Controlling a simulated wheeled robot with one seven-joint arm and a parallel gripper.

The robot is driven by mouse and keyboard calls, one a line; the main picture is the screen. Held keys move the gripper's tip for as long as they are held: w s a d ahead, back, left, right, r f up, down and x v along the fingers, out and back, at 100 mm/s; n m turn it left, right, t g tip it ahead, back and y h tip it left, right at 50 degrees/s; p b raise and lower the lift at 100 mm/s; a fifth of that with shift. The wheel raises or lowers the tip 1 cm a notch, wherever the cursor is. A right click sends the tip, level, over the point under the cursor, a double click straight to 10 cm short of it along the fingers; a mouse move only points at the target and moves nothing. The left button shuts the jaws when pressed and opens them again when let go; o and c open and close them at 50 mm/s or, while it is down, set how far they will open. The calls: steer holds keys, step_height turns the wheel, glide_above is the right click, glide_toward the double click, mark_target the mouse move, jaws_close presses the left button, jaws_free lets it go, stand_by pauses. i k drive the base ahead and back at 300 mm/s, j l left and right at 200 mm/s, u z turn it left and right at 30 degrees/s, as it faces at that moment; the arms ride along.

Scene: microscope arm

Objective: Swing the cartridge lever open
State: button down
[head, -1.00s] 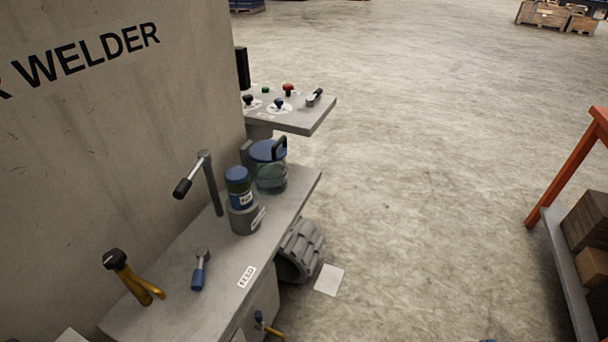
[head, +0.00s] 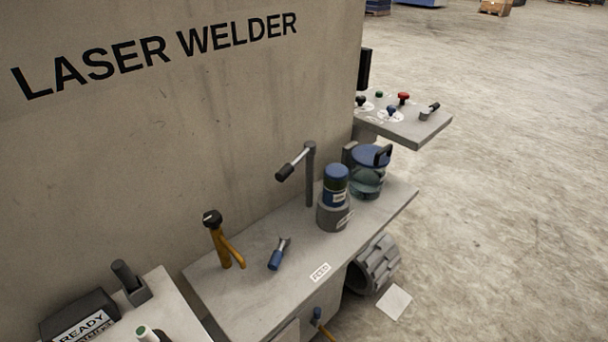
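A blue-capped cylinder (head: 336,187) stands upright in a grey round holder (head: 334,215) on the grey bench. Left of it, a grey post (head: 310,178) carries a lever with a dark grip (head: 287,172) that points left and slightly down. A small blue-handled lever (head: 276,258) sits on the bench nearer to me. A yellow lever with a black knob (head: 222,240) stands left of that. I cannot tell for certain which of these is the cartridge lever. My gripper is not in view.
The bench (head: 372,221) stands against the tall wall marked LASER WELDER (head: 180,130). A glass jar with a blue lid (head: 368,172) is at its far end. A control shelf (head: 420,128) juts out beyond. A READY box (head: 80,317) is at the lower left.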

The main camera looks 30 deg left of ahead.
mark_target(310, 146)
steer(key=i+l+u, duration=0.2)
steer(key=i, duration=0.7)
steer(key=j, duration=0.1)
